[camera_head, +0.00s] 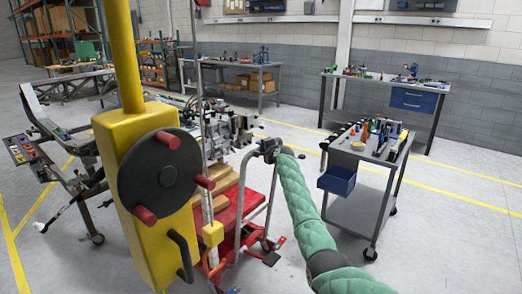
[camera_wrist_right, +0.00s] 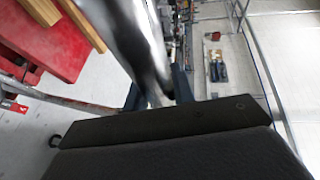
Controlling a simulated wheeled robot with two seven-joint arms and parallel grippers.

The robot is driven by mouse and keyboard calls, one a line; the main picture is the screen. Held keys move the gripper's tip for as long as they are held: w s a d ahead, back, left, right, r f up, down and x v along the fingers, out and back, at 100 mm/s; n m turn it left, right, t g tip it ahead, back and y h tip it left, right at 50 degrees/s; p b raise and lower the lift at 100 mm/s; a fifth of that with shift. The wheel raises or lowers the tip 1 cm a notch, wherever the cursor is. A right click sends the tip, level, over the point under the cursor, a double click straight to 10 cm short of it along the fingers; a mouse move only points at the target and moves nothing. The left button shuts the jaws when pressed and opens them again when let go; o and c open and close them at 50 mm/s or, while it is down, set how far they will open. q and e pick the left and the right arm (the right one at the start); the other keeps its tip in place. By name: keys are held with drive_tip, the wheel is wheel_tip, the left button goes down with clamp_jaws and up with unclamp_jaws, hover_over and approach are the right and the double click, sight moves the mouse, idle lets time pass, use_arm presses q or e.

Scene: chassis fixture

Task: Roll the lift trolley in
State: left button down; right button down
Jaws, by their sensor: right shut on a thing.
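The lift trolley (camera_head: 230,218) is a low red platform with wooden blocks on it and a silver tubular push handle (camera_head: 268,205). It stands on the floor in the middle of the head view, partly hidden behind a yellow post. My right gripper (camera_head: 270,148), at the end of a green-sleeved arm, is shut on the top of the handle. In the right wrist view the shiny handle bar (camera_wrist_right: 140,45) runs between the dark fingers (camera_wrist_right: 156,92), and the red platform (camera_wrist_right: 45,40) shows at upper left. My left gripper is not in view.
A yellow post with a box (camera_head: 135,180) and a black handwheel (camera_head: 160,172) stands close in front. Behind the trolley is a metal chassis assembly (camera_head: 228,132). A grey tool cart (camera_head: 355,205) with a blue bin stands at right. The floor between trolley and cart is narrow.

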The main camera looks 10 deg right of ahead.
drive_tip(key=shift+d+r, duration=0.35)
drive_tip(key=shift+r, duration=0.15)
drive_tip(key=c, duration=1.2)
unclamp_jaws()
drive_tip(key=shift+d, duration=0.15)
drive_tip(key=shift+o, duration=0.2)
drive_tip(key=shift+s+f, duration=0.1)
drive_tip(key=shift+f, duration=0.15)
drive_tip(key=v, duration=0.7)
drive_tip(key=shift+s+b, duration=0.4)
drive_tip(key=shift+d, duration=0.1)
